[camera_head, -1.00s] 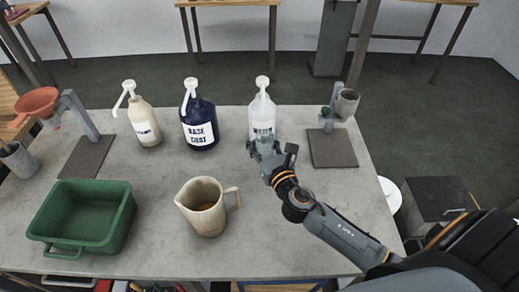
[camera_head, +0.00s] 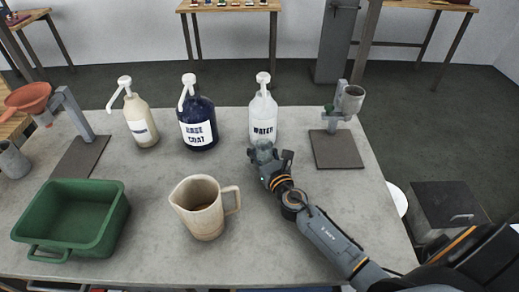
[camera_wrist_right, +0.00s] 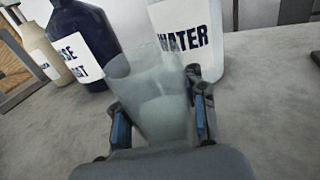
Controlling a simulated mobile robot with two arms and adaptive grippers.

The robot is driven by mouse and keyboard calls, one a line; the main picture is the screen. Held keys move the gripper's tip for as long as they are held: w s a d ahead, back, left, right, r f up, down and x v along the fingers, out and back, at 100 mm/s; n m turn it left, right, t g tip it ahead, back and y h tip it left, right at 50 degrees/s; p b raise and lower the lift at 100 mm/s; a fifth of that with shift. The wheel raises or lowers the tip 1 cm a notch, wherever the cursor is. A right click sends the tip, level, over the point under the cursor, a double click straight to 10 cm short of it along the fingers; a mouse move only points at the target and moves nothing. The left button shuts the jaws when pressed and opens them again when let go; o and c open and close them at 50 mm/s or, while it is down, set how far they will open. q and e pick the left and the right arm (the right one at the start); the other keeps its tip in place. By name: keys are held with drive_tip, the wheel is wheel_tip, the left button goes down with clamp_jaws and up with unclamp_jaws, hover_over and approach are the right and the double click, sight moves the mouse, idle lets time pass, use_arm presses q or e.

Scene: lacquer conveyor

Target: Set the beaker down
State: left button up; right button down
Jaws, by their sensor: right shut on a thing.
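A translucent beaker (camera_wrist_right: 155,95) is held between the fingers of my right gripper (camera_wrist_right: 160,125), which is shut on it. In the head view the beaker (camera_head: 262,150) is small and partly hidden by my right gripper (camera_head: 268,160). It is just in front of the white bottle labelled WATER (camera_head: 263,115). In the wrist view the beaker looks upright or slightly tilted, with pale content or frosted glass. I cannot tell whether its base touches the table (camera_head: 280,245). My left gripper is not in view.
A dark BASE COAT bottle (camera_head: 197,120) and a cream pump bottle (camera_head: 140,120) stand left of the water bottle. A beige pitcher (camera_head: 203,215) and green bin (camera_head: 75,215) are nearer. A stand with a grey cup (camera_head: 350,100) is at right.

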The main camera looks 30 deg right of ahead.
sight(267, 161)
drive_tip(key=shift+f, duration=0.1)
drive_tip(key=c, duration=1.5)
unclamp_jaws()
drive_tip(key=shift+f, duration=0.1)
drive_tip(key=o, duration=0.8)
drive_tip(key=shift+c, duration=0.2)
drive_tip(key=shift+r, duration=0.3)
drive_tip(key=s, duration=0.3)
drive_tip(key=s+b, duration=0.1)
drive_tip(key=s, duration=0.6)
drive_tip(key=shift+s+a+f+b, duration=0.2)
drive_tip(key=shift+s+a+b, duration=0.1)
drive_tip(key=shift+s+a, duration=0.1)
drive_tip(key=shift+s+r, duration=0.1)
drive_tip(key=shift+s, duration=0.5)
